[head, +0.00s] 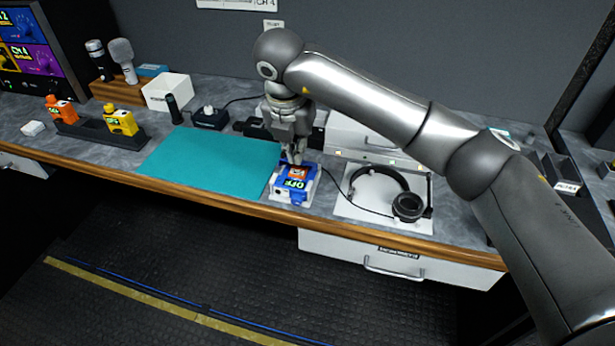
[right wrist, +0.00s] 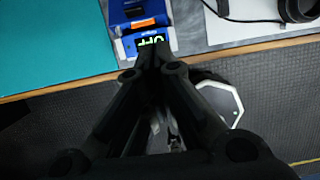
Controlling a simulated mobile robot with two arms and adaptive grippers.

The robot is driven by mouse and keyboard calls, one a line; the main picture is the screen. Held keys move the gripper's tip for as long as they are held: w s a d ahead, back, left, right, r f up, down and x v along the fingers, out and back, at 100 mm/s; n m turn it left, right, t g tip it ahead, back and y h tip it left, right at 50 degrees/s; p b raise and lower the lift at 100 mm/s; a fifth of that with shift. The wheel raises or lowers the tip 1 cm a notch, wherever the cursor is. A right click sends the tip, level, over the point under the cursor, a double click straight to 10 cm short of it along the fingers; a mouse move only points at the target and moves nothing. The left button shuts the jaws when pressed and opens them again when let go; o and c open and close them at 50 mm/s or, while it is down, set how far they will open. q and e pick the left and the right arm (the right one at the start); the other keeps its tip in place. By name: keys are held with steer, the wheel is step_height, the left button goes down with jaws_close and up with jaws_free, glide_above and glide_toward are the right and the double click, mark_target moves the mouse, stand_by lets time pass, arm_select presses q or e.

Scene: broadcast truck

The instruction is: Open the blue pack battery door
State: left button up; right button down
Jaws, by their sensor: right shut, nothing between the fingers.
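The blue pack (head: 296,185) lies in a white cradle at the counter's front edge, between the teal mat and the headphones. Its display reads OFF, and an orange patch shows above it. In the right wrist view the blue pack (right wrist: 140,22) is at the top centre. My right gripper (head: 294,160) points down at the pack's far part. Its fingers are shut with nothing between them. In the right wrist view the right gripper's fingertips (right wrist: 154,62) overlap the display edge; whether they touch the pack I cannot tell. The battery door's state is not clear. My left gripper is out of view.
A teal mat (head: 215,162) lies left of the pack. Headphones (head: 390,190) on a white sheet are to the right, with a cable near the pack. Orange and yellow packs (head: 120,120) stand in a dark rack at left. A closed drawer (head: 395,262) is below the counter.

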mark_target(306, 164)
steer(key=x, duration=0.2)
steer(key=p+x, duration=0.1)
steer(key=x, duration=0.1)
steer(key=shift+w+f, duration=0.3)
steer(key=shift+f, duration=0.05)
steer(key=p+x, duration=0.1)
steer(key=x, duration=0.3)
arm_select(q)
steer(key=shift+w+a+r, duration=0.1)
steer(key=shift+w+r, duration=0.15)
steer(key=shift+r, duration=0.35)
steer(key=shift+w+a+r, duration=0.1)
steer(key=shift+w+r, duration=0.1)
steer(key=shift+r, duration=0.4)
arm_select(e)
steer(key=shift+w+f, duration=0.2)
steer(key=shift+f, duration=0.5)
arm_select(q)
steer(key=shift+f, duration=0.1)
arm_select(e)
steer(key=shift+w+r, duration=0.1)
steer(key=shift+r, duration=0.05)
